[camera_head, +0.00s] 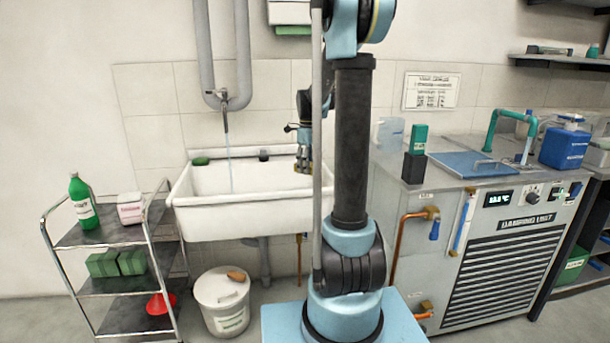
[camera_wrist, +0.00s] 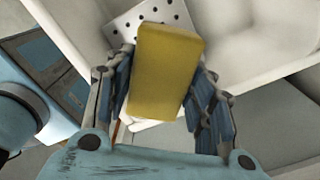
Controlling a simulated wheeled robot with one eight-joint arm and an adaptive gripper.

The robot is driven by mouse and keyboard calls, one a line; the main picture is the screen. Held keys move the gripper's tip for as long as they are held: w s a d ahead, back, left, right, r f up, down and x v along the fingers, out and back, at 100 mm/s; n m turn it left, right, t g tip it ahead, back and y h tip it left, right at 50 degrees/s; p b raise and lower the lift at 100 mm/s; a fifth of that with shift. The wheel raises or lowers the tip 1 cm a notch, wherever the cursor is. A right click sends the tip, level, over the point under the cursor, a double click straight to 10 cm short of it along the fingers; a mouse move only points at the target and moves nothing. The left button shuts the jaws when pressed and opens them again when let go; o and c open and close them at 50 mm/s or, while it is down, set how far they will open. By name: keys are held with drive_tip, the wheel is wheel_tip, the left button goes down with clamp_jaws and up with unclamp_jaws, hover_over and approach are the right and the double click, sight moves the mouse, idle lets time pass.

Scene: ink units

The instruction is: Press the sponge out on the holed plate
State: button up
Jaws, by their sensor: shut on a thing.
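A yellow sponge (camera_wrist: 165,70) sits between the two fingers of my gripper (camera_wrist: 163,88) in the wrist view. The fingers press on its two long sides. The white holed plate (camera_wrist: 122,27) lies beyond the sponge, at the sink's edge, and is partly hidden by it. I cannot tell whether the sponge touches the plate. In the head view my gripper (camera_head: 304,168) hangs over the right part of the white sink (camera_head: 240,219), half hidden by my own arm. The holed plate cannot be made out there.
Water runs from the tap (camera_head: 225,103) into the sink. A trolley (camera_head: 85,239) with a green bottle (camera_head: 83,203) stands at the left. A white bucket (camera_head: 222,305) is on the floor. The steel washing unit (camera_head: 505,235) stands at the right.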

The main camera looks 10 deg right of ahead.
drive_tip(key=f, duration=0.3)
drive_tip(key=shift+s+a, duration=0.15)
drive_tip(key=shift+s, duration=0.1)
drive_tip(key=shift+f, duration=3.05)
drive_tip(key=shift+f, duration=1.15)
idle(0.7)
drive_tip(key=shift+r, duration=3.5)
